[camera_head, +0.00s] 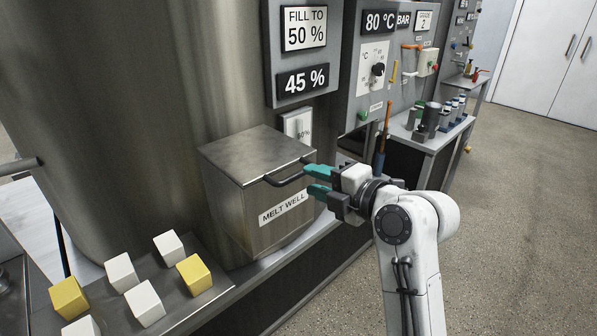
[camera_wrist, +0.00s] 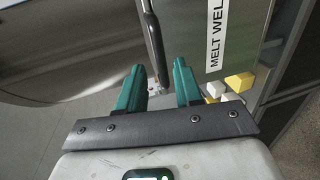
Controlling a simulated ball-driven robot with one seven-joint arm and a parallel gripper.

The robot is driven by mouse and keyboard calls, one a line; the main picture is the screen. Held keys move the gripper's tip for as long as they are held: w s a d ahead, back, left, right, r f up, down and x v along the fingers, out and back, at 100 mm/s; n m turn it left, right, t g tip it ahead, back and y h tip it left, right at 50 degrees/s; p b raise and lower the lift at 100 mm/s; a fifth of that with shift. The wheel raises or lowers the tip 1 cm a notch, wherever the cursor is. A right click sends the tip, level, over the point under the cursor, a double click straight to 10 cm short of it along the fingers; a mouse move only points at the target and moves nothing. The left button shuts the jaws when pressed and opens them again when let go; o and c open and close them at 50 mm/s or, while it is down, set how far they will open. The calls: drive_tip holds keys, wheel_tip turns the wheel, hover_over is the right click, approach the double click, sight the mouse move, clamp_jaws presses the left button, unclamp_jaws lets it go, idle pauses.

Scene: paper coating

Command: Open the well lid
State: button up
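The melt well (camera_head: 245,205) is a grey metal box with a "MELT WELL" label, standing against the large steel tank. Its flat lid (camera_head: 255,153) lies shut on top. A dark bar handle (camera_head: 286,181) sticks out from the lid's front edge. My gripper (camera_head: 311,181) has teal fingers and is at the right end of the handle, fingers apart. In the wrist view, the handle (camera_wrist: 153,38) runs down toward the gap between the open fingers (camera_wrist: 160,72). I cannot tell whether either finger touches it.
White and yellow blocks (camera_head: 145,303) lie on the ledge left of the well. A panel reading 45 % (camera_head: 303,82) hangs above. A side table (camera_head: 430,135) with bottles stands at the right behind my gripper. The floor (camera_head: 520,220) at right is clear.

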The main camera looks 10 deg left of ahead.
sight(300, 176)
drive_tip(key=x, duration=0.5)
drive_tip(key=shift+w+a+p, duration=0.2)
drive_tip(key=shift+a+p, duration=0.1)
drive_tip(key=shift+p, duration=0.1)
drive_tip(key=shift+f, duration=0.1)
clamp_jaws()
